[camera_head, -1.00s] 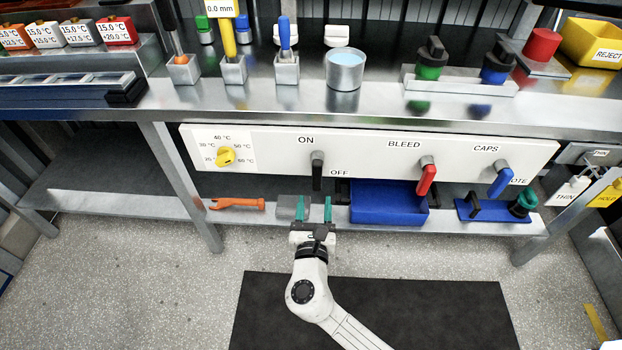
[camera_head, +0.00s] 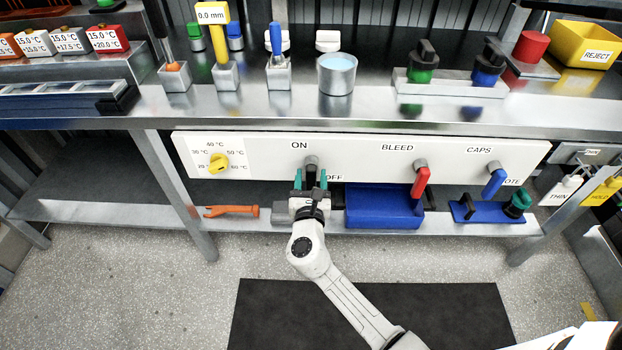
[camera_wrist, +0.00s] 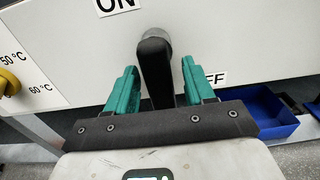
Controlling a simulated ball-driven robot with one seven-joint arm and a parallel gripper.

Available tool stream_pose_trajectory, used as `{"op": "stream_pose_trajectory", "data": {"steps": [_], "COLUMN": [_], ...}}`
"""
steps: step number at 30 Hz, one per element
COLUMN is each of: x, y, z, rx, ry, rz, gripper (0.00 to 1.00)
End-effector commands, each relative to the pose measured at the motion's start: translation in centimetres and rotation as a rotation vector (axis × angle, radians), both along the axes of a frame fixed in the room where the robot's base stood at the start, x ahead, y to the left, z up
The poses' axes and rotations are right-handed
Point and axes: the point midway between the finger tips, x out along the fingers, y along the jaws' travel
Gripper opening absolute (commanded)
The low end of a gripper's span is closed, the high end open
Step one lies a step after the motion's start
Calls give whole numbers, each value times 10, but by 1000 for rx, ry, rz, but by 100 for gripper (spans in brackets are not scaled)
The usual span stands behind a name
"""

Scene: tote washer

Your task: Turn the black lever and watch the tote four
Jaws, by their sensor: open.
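The black lever (camera_wrist: 155,70) hangs down from its round pivot on the white panel (camera_head: 270,152), below the ON label and left of the OFF label. In the head view only its upper part (camera_head: 311,166) shows above my gripper. My gripper (camera_head: 311,179) is open, its two green fingers on either side of the lever. In the wrist view the fingers of my gripper (camera_wrist: 157,85) stand apart, with a gap to the lever on both sides. No tote can be made out for certain.
A red lever (camera_head: 421,184) under BLEED and a blue lever (camera_head: 494,183) under CAPS hang to the right. A yellow dial (camera_head: 218,163) is at the left. A blue bin (camera_head: 384,210) and an orange tool (camera_head: 230,211) lie on the shelf below.

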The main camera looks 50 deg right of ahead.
Motion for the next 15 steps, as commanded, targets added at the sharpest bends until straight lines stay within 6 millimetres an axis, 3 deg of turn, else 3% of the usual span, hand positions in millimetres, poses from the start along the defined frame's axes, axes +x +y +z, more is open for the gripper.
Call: {"op": "stream_pose_trajectory", "data": {"steps": [2, 15], "x": [0, 0], "y": [0, 0], "z": [0, 0], "rx": [0, 0], "ry": [0, 0], "rz": [0, 0], "gripper": [47, 5]}}
